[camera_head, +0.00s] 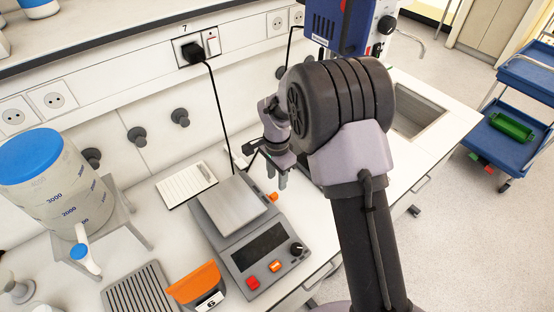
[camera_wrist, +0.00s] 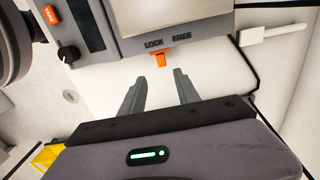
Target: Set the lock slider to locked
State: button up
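A grey balance with a metal pan (camera_head: 232,205) stands on the white bench; its side also shows in the wrist view (camera_wrist: 120,50). The orange lock slider (camera_wrist: 160,58) sticks out of the balance's side, below the LOCK and FREE labels. It sits between the two words, nearer LOCK; I cannot tell if it is at its end stop. It also shows in the head view (camera_head: 273,197). My gripper (camera_wrist: 159,75) is open and empty. Its fingertips are just short of the slider, one to each side in the picture, with no contact visible.
A notepad (camera_head: 187,184) lies behind the balance. A large jug with a blue lid (camera_head: 55,190) stands on a rack at left. An orange container (camera_head: 194,283) is at the front. A black cable (camera_head: 218,105) hangs from the socket behind the balance.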

notch_tip(320, 180, up, 9)
jog(key=p, duration=0.1)
dwell(0.3)
jog(key=s+d+r+n+t+y+b, duration=0.1)
jog(key=s+d+r+n+b, duration=0.15)
jog(key=s+b, duration=0.3)
jog(key=s+d+r+n+t+b, duration=0.1)
jog(key=s+d+r+t+b, duration=0.1)
jog(key=s+r+b, duration=0.3)
jog(key=s+d+f+n+t+b, duration=0.1)
jog(key=s+f+b, duration=0.1)
jog(key=s, duration=0.6)
jog(key=s+d+f+n+t+y+b, duration=0.1)
jog(key=s+f+n+b, duration=0.1)
jog(key=s, duration=0.6)
jog(key=shift+s+f+t+b, duration=0.4)
jog(key=shift+f+b, duration=0.3)
jog(key=shift+f, duration=0.1)
